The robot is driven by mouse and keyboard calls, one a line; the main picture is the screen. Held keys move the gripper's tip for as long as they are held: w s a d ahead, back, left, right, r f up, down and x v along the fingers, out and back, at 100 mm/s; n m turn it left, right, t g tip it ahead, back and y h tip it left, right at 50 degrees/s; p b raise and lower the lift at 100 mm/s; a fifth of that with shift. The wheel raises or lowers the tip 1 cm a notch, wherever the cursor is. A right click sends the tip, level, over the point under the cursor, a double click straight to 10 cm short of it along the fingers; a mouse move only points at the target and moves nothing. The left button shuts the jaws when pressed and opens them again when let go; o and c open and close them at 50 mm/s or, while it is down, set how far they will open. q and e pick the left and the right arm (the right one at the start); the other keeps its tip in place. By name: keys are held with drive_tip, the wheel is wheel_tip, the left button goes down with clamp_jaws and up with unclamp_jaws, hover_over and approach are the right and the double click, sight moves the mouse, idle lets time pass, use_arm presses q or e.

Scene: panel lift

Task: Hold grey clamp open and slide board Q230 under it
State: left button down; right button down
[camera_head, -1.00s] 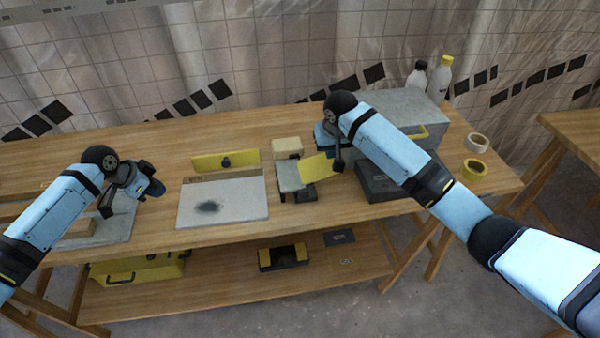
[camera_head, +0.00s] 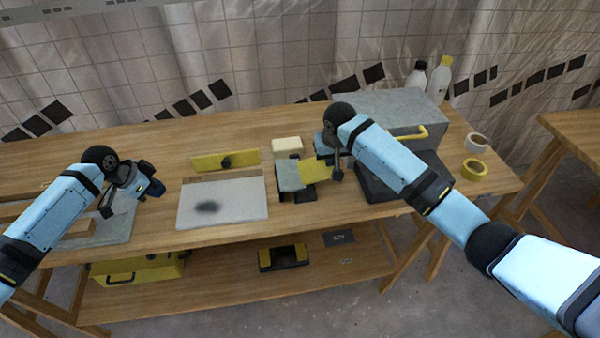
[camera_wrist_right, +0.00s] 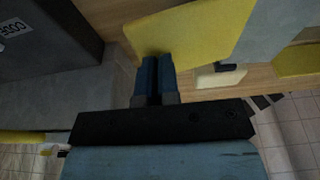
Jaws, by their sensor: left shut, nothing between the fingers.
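A small fixture with a grey flap (camera_head: 288,174) and a yellow plate (camera_head: 316,170) stands on a dark base (camera_head: 297,194) at mid table; this looks like the grey clamp. My right gripper (camera_head: 338,174) is at the yellow plate's right end. In the right wrist view its fingers (camera_wrist_right: 155,62) are close together at the edge of the yellow plate (camera_wrist_right: 190,30), and the plate is not visibly between them. My left gripper (camera_head: 106,209) is shut and empty above a grey board (camera_head: 112,232) at the left. No Q230 label is readable.
A pale board with a dark smudge (camera_head: 235,208) lies left of the fixture, with a yellow strip (camera_head: 240,158) behind it. A cream block (camera_head: 287,145) is behind the fixture. A grey box (camera_head: 385,108), tape rolls (camera_head: 474,169) and bottles stand right. The back left is clear.

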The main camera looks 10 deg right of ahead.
sight(202, 199)
drive_tip(key=shift+s+a+f, duration=0.1)
drive_tip(key=shift+a+f, duration=0.05)
drive_tip(key=shift+f, duration=1.2)
use_arm(q)
drive_tip(key=shift+f, duration=0.1)
drive_tip(key=shift+f, duration=2.45)
drive_tip(key=shift+d, duration=0.1)
drive_tip(key=shift+s+d, duration=0.1)
drive_tip(key=shift+d, duration=4.8)
drive_tip(key=shift+a+f, duration=0.1)
drive_tip(key=shift+a, duration=0.1)
